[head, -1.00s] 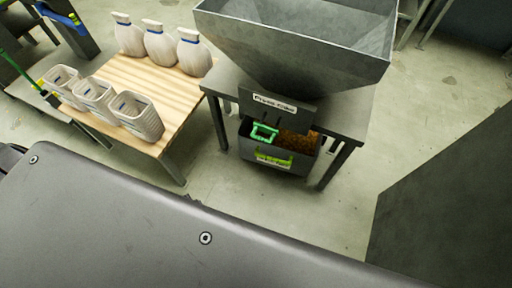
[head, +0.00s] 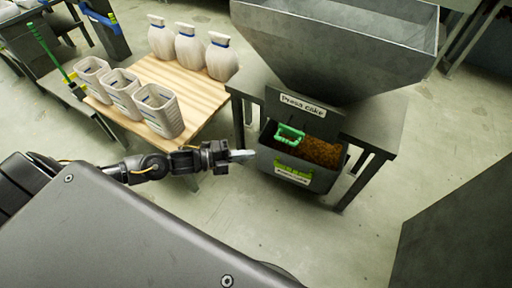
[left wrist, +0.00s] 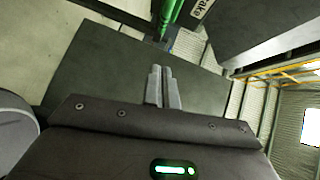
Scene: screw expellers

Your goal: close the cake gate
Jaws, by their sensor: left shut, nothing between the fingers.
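The cake gate is a dark plate (head: 308,117) labelled "Press cake" under the metal hopper (head: 335,50), with a green handle (head: 290,134) at its lower left. The handle also shows at the top of the left wrist view (left wrist: 171,15), ahead of the fingers. My left gripper (head: 250,155) is shut and empty, to the left of the handle and apart from it. Its two fingers (left wrist: 164,72) lie together in the left wrist view. A dark bin (head: 312,176) holding brown cake (head: 322,152) stands beneath the gate. My right gripper is not in view.
The hopper stand's legs (head: 362,182) flank the bin. Floor (head: 320,235) is open in front. A dark slab (head: 455,220) fills the lower right.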

